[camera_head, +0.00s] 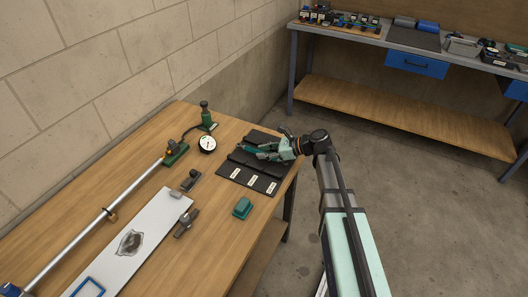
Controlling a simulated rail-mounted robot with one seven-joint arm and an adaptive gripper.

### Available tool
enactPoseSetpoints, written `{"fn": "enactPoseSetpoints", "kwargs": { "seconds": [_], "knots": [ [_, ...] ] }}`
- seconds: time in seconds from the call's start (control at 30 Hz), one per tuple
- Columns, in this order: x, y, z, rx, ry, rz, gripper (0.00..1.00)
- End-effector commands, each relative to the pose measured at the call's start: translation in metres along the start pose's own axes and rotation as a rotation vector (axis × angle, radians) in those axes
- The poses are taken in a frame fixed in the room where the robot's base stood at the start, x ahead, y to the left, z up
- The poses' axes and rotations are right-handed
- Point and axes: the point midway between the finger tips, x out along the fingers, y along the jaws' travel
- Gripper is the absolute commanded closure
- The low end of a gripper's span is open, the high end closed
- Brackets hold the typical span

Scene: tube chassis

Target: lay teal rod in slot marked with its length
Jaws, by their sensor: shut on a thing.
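A black slotted holder (233,178) lies near the right end of the wooden table, with three pale labels along its front edge. The label text is too small to read. My gripper (264,149) reaches in from the right, over the back right part of the holder. It is shut on the teal rod (252,149), which shows as a short dark teal length at the fingers. The fingers hide part of the rod. I cannot tell whether the rod touches the holder or is just above it.
A green block (242,208) sits in front of the holder. A round white gauge (207,143) and a green stand (207,118) are to its left. A long metal tube (85,232) and a white plate (138,238) fill the left side. A second bench (425,42) stands behind.

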Motion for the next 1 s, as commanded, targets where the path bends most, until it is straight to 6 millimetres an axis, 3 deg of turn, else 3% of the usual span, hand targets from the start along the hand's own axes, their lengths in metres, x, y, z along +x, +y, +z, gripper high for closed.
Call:
{"fn": "enactPoseSetpoints", "kwargs": {
  "seconds": [0.7, 0.73, 0.77, 0.8, 1.0],
  "knots": [
    [0.005, 0.001, -0.01, 0.0, -0.001, -0.001, 1.0],
    [0.005, 0.001, -0.011, 0.0, 0.0, -0.001, 0.57],
    [0.005, 0.001, -0.011, 0.0, 0.0, 0.0, 0.47],
    [0.005, 0.001, -0.011, 0.0, 0.0, 0.0, 0.4],
    [0.005, 0.001, -0.011, 0.0, 0.0, 0.0, 0.4]
  ]
}}
